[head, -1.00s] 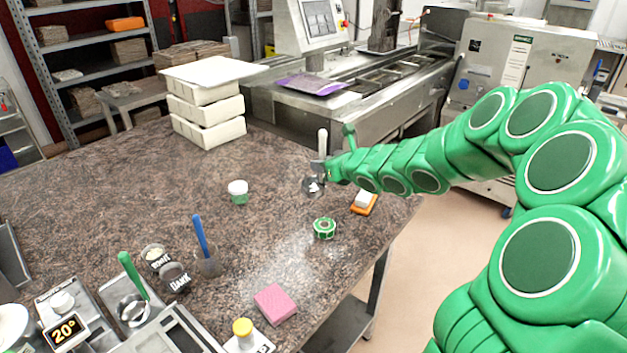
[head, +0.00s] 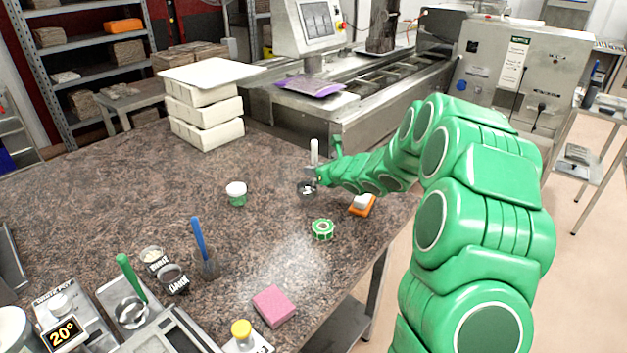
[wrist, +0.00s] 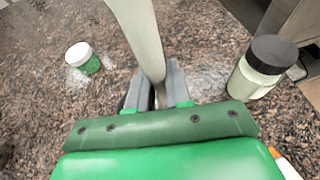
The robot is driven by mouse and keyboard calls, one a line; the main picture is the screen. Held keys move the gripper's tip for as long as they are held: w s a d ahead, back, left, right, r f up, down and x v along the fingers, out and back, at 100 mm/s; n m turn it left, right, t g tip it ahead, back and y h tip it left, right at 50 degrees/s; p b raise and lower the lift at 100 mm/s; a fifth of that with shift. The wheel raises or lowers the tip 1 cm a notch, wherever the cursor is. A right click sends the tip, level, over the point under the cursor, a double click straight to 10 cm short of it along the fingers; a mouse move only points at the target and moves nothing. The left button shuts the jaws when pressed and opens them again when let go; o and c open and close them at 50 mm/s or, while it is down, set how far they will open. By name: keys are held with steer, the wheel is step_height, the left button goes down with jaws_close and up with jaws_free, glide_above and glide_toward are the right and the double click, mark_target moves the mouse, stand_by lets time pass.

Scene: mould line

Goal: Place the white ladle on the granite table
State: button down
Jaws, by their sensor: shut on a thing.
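The white ladle (head: 314,152) is upright, with its pale handle pointing up and its metal bowl (head: 307,189) at the bottom. My gripper (head: 319,176) is shut on the handle; in the wrist view the two grey fingers (wrist: 157,88) close around the pale handle (wrist: 140,35). The bowl is over the right part of the brown speckled granite table (head: 120,195), close to its surface; I cannot tell whether it touches. The bowl is hidden in the wrist view.
A dark-lidded jar (wrist: 262,70) is right of the fingers. A pink sponge (head: 274,306) lies in front.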

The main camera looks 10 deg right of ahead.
steer(key=shift+w+f, duration=0.25)
steer(key=shift+f, duration=0.8)
steer(key=shift+w+f, duration=0.25)
steer(key=shift+f, duration=0.8)
steer(key=shift+f, duration=0.1)
steer(key=c, duration=1.1)
jaws_free()
steer(key=shift+o, duration=0.2)
